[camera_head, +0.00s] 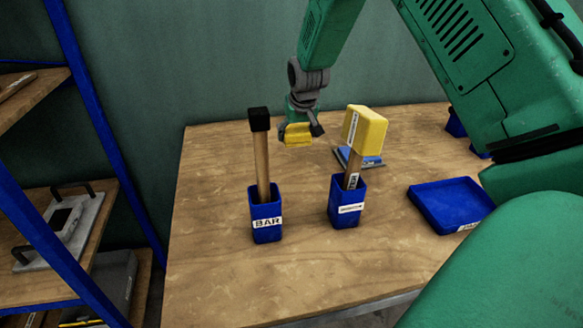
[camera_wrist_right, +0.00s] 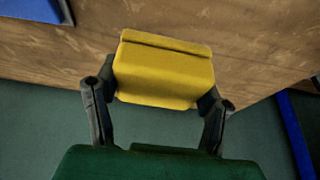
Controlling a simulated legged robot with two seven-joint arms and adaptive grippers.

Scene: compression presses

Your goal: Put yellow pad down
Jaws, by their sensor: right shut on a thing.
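The yellow pad (camera_head: 297,134) is in my right gripper (camera_head: 301,131), above the back of the wooden table. In the right wrist view the yellow pad (camera_wrist_right: 163,70) sits between the two dark fingers of my right gripper (camera_wrist_right: 158,95), which touch its sides. In the head view part of the pad is hidden by the gripper. I cannot tell its exact height over the table. My left gripper is in neither view.
A blue holder marked BAR (camera_head: 266,232) holds a wooden stick with a black top (camera_head: 259,118). Another blue holder (camera_head: 347,212) holds a stick with a yellow head (camera_head: 368,132). A blue tray (camera_head: 450,206) lies to the right. The wooden table (camera_head: 215,190) is bare at left and front.

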